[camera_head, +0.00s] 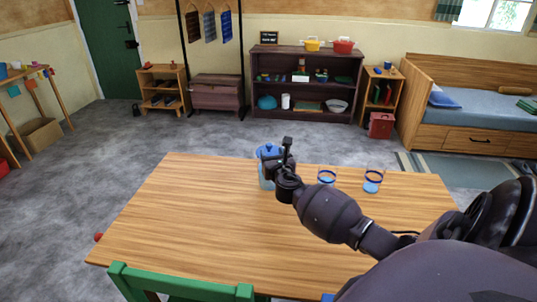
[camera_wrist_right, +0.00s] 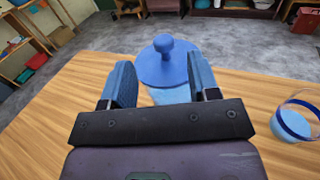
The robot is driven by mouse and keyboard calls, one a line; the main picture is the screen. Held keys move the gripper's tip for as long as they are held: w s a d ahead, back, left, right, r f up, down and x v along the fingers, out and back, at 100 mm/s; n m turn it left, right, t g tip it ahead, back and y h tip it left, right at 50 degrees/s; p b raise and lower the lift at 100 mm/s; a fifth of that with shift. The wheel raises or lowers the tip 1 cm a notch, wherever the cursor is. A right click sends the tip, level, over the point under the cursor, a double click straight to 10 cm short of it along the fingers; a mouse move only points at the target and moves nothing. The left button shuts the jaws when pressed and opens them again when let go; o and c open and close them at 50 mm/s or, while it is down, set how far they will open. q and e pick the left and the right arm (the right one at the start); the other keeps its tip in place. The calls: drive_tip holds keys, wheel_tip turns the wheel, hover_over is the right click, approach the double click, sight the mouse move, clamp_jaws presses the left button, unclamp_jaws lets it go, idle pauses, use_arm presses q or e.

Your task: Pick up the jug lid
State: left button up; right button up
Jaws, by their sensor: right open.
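The blue jug lid (camera_head: 268,149) sits on top of the pale blue jug (camera_head: 265,183) near the far edge of the table. In the right wrist view the lid (camera_wrist_right: 162,72) is a flat disc with a round knob. My right gripper (camera_head: 279,160) is at the jug and partly hides it and the lid. In the wrist view the gripper (camera_wrist_right: 160,72) is open, with one finger on each side of the lid and nothing clamped. I cannot tell whether a finger touches the lid. My left gripper is not in view.
Two clear glasses with blue rims, one (camera_head: 327,176) nearer the jug and one (camera_head: 373,181) further right, stand on the wooden table (camera_head: 190,215). The table's left side is clear. A green chair (camera_head: 180,284) is at the near edge. Shelves line the back wall.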

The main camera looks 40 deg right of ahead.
sight(270, 147)
drive_tip(key=shift+w+d, duration=0.15)
drive_tip(key=shift+w, duration=0.05)
drive_tip(key=x, duration=0.2)
drive_tip(key=b+x, duration=0.1)
drive_tip(key=x, duration=0.1)
drive_tip(key=shift+d+f, duration=0.2)
drive_tip(key=shift+f, duration=0.05)
drive_tip(key=shift+w+d+r, duration=0.1)
drive_tip(key=shift+w+d, duration=0.05)
drive_tip(key=shift+w, duration=0.15)
drive_tip(key=c, duration=1)
drive_tip(key=shift+r, duration=0.15)
